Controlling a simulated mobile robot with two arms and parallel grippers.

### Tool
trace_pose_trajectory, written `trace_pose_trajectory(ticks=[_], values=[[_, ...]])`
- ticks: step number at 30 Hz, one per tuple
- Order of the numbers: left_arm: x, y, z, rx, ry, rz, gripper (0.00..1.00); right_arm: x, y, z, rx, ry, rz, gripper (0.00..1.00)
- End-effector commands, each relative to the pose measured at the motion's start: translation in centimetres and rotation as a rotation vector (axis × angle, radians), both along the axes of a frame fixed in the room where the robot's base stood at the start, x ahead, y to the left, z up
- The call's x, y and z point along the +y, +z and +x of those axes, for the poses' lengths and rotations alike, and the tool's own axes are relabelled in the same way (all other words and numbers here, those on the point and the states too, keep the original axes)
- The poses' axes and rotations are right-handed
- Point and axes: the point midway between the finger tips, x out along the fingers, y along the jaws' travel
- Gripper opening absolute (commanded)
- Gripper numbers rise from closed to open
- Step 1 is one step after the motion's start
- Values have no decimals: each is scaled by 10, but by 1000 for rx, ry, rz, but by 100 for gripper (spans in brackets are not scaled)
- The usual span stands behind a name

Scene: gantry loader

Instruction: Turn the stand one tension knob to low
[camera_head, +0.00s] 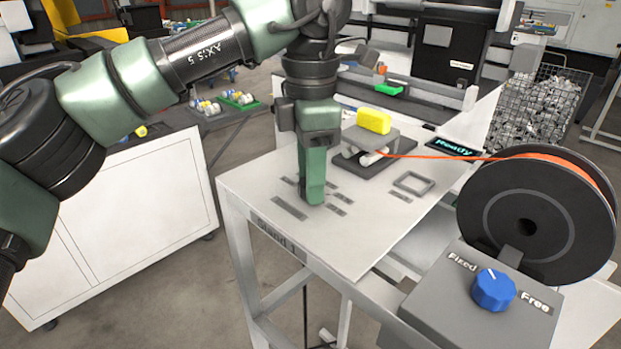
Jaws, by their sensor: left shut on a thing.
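The stand (375,235) is a pale table with a front-edge label that seems to read "Stand 1". My left gripper (312,195) is green, points straight down and reaches the stand's top near its front left. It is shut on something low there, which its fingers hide. Small dark label plates (290,208) ring that spot, which fits the tension knob, but I cannot see the knob or its setting. Their writing is too small to read. My right gripper is not in view.
A blue knob (493,290) marked "Fixed" and "Free" sits on a grey box at front right, below a black spool (535,215). Orange filament (450,157) runs from it to a fixture with a yellow block (374,121). A white cabinet (120,220) stands left.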

Motion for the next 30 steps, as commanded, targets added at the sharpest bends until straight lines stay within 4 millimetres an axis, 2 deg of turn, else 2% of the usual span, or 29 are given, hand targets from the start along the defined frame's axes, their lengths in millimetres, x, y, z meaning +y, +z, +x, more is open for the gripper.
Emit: trace_pose_trajectory(ticks=[18,30], values=[[0,1,1,-4,550,-3,0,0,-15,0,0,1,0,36],[0,2,1,-4,733,-4,0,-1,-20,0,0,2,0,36]])
